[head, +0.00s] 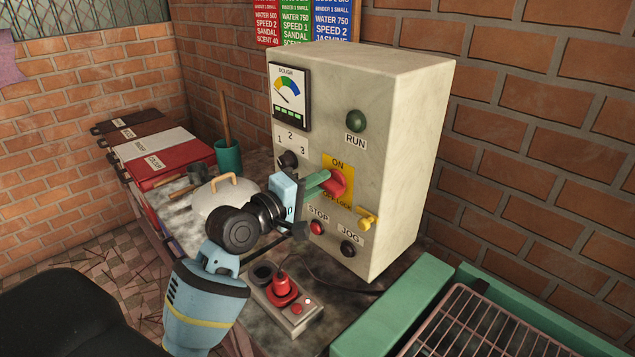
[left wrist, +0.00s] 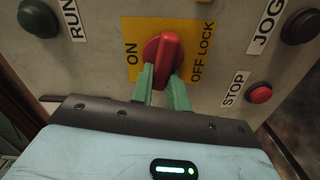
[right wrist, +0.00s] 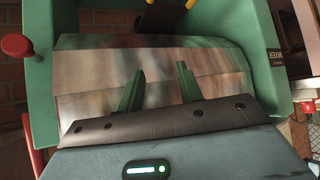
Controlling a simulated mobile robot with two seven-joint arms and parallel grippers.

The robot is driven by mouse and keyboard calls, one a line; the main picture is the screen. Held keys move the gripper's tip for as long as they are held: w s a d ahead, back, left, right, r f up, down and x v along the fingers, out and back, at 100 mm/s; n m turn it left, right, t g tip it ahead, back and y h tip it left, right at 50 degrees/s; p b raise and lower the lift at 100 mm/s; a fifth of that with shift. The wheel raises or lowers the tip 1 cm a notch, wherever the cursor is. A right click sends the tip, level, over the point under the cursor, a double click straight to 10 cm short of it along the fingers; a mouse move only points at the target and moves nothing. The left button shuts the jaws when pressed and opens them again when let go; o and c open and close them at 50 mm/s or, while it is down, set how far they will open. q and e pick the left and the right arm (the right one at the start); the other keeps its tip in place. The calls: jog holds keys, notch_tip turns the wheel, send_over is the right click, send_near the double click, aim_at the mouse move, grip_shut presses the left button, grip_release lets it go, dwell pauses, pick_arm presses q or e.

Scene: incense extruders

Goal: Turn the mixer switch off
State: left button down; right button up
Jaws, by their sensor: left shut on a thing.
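The mixer switch is a red rotary handle (head: 333,185) on a yellow plate (head: 345,168) marked ON at the top and OFF LOCK at the bottom, on the front of a cream control box (head: 400,110). My left gripper (head: 327,182) reaches it from the left, its green fingers on either side of the handle. In the left wrist view the red handle (left wrist: 162,60) stands between the fingertips (left wrist: 164,80), crosswise between the ON and OFF LOCK words. My right gripper (right wrist: 159,80) shows only in the right wrist view, fingers apart and nothing between them.
A pendant with a red plug (head: 281,290) lies under my left arm. A lidded pot (head: 222,205) stands behind it. A green-framed rack (head: 480,325) is at lower right.

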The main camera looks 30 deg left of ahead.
pick_arm(q)
jog(key=shift+f+n, duration=0.2)
jog(key=shift+n, duration=0.8)
jog(key=c, duration=1.4)
grip_release()
jog(key=shift+o, duration=0.2)
jog(key=v, duration=0.7)
jog(key=shift+s+a, duration=0.15)
jog(key=shift+s, duration=0.25)
